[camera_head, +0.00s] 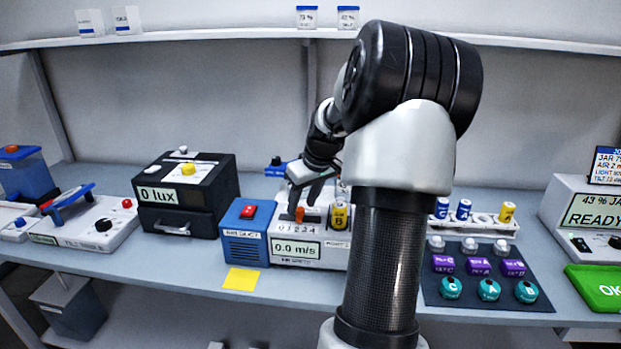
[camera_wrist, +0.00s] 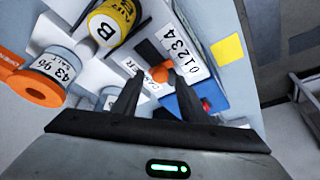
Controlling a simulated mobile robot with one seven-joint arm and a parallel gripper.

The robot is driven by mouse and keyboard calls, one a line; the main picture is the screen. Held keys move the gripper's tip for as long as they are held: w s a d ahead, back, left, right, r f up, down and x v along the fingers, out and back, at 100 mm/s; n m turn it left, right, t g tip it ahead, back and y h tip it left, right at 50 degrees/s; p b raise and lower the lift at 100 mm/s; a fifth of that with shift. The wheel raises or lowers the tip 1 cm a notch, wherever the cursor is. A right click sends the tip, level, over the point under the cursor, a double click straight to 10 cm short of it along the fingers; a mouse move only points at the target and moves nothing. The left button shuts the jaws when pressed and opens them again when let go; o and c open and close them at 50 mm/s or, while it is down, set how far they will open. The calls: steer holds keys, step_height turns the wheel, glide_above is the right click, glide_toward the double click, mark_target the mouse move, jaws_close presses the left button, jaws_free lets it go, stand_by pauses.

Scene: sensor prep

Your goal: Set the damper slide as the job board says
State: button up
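The damper slide's orange knob (camera_head: 300,214) stands behind the 0-to-4 scale (camera_head: 298,229) on the white air duct unit (camera_head: 335,252). The unit's display (camera_head: 296,249) reads 0.0 m/s. My gripper (camera_head: 303,200) is down over the knob. In the wrist view my gripper (camera_wrist: 157,76) is open, with the orange knob (camera_wrist: 161,90) between its fingers and small gaps at the sides. The exact mark at the knob cannot be told. The job board (camera_head: 607,165) at the far right is partly cut off; one line seems to read "AIR 2 m".
A yellow canister marked B (camera_head: 339,217) stands close right of the knob. A blue box with a red switch (camera_head: 244,232) adjoins the unit's left. The black lux box (camera_head: 186,195) stands further left. A dark mat with several jars (camera_head: 455,291) lies right. A yellow note (camera_head: 241,279) is in front.

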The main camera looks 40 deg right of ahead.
steer(key=p+v, duration=0.1)
steer(key=v, duration=1.5)
steer(key=shift+w, duration=0.1)
